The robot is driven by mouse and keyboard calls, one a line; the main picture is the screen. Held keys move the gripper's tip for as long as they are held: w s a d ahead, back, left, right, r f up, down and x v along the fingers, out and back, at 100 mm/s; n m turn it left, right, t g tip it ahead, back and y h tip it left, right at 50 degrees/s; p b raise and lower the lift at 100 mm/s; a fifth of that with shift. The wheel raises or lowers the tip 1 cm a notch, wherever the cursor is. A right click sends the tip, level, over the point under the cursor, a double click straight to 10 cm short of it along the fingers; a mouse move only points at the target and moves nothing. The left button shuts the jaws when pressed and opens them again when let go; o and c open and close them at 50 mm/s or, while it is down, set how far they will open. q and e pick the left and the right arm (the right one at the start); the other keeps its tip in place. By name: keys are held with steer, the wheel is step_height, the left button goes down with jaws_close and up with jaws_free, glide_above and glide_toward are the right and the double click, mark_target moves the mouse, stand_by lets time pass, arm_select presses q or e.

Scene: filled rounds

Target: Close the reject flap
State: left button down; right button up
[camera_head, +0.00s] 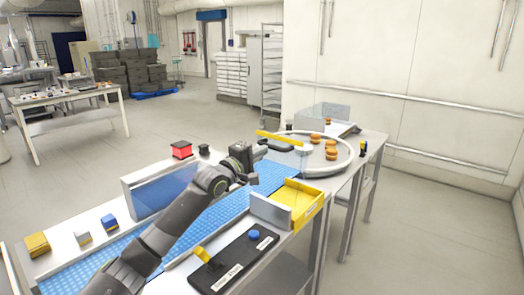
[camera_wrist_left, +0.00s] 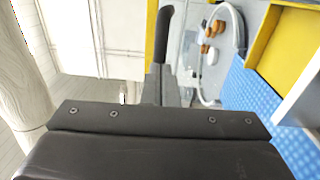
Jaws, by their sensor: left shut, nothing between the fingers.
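The yellow bar, which looks like the reject flap (camera_head: 280,137), stands out at the far end of the blue belt (camera_head: 190,222), by the round table. In the left wrist view the yellow bar (camera_wrist_left: 151,35) runs upright just left of my fingers. My left gripper (camera_head: 280,146) is shut and empty, its dark fingers close beside the bar on the near side. The left wrist view shows the shut fingers (camera_wrist_left: 165,28) too; I cannot tell whether they touch the bar. My right gripper is not in view.
A yellow tray (camera_head: 316,208) sits right of the belt. A round table (camera_head: 340,167) holds several orange-brown rounds.

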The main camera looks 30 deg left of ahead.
arm_select(q)
steer(key=shift+w, duration=0.45)
steer(key=shift+r, duration=0.1)
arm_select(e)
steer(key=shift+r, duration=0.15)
